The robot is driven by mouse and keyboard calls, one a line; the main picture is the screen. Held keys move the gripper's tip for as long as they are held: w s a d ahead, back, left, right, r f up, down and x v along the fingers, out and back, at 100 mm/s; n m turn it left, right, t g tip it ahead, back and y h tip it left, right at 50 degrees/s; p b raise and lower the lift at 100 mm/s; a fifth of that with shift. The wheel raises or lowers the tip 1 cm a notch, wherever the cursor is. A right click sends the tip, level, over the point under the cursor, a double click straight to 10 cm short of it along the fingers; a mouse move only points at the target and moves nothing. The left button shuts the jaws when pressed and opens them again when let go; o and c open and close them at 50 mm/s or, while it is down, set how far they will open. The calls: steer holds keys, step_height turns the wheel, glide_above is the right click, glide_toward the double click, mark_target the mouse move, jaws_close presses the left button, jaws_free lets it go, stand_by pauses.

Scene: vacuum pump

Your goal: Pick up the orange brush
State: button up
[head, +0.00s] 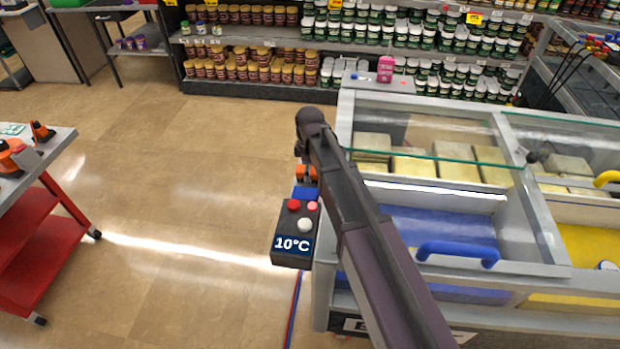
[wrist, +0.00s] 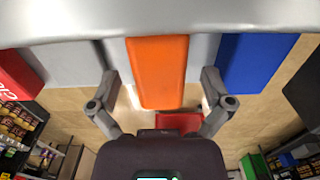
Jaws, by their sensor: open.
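An orange block-like piece, seemingly the orange brush (wrist: 158,65), fills the upper middle of the wrist view, against a pale grey surface. No bristles show, so I cannot tell for sure that it is a brush. My gripper (wrist: 159,88) is open, with one finger on each side of the orange piece. Contact cannot be made out. In the head view the orange piece (head: 307,174) shows small at the freezer's left side. My gripper (head: 300,153) is just above it there, mostly hidden by my arm.
A blue piece (wrist: 258,60) is right of the orange one. A dark control box (head: 292,250) marked 10°C hangs at the freezer (head: 345,130). A red cart (head: 30,235) with orange-and-black items stands left. Stocked shelves (head: 240,87) line the back. Floor between is clear.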

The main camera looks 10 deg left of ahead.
steer(key=shift+f+b, duration=0.7)
steer(key=shift+f, duration=0.3)
steer(key=c, duration=1.2)
